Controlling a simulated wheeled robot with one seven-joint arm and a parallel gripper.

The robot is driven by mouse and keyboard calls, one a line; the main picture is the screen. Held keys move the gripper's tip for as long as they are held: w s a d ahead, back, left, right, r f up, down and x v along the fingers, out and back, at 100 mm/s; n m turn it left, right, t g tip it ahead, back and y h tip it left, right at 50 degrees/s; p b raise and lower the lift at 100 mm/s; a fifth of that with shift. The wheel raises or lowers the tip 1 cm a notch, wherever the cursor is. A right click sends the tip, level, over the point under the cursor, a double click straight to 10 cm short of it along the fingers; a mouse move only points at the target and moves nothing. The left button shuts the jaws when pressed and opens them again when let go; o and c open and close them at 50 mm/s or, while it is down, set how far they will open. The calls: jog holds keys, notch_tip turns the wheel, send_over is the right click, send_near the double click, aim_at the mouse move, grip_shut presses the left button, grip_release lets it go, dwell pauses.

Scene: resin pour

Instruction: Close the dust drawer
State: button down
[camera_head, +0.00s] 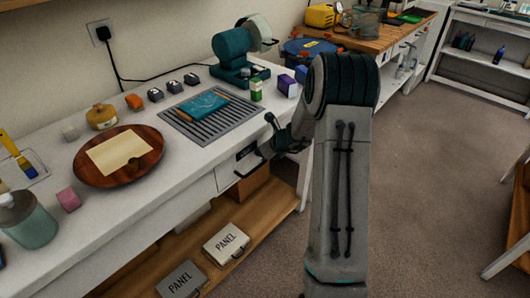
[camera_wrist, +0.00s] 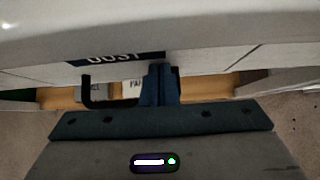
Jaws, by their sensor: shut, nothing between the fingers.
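The dust drawer (camera_head: 229,173) is in the front of the white workbench, with a dark label and a dark bar handle (camera_head: 248,168). In the wrist view the drawer front carries a "DUST" label (camera_wrist: 112,58), and the handle (camera_wrist: 86,92) stands out below it. My gripper (camera_wrist: 159,72) is shut and empty, its fingers close to the drawer front and overlapping the right part of the handle. I cannot tell whether they touch. How far the drawer stands out is unclear.
The workbench (camera_head: 180,150) holds a round wooden tray (camera_head: 82,172), a grey slatted grille (camera_head: 222,127) with a teal piece, and a teal machine (camera_head: 232,58). Below is a wooden shelf (camera_head: 262,222) with two "PANEL" cases (camera_head: 227,243).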

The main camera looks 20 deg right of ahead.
jog(key=shift+w+a+r, duration=0.2)
jog(key=shift+w+r, duration=0.05)
jog(key=shift+w, duration=0.05)
jog(key=shift+s, duration=0.1)
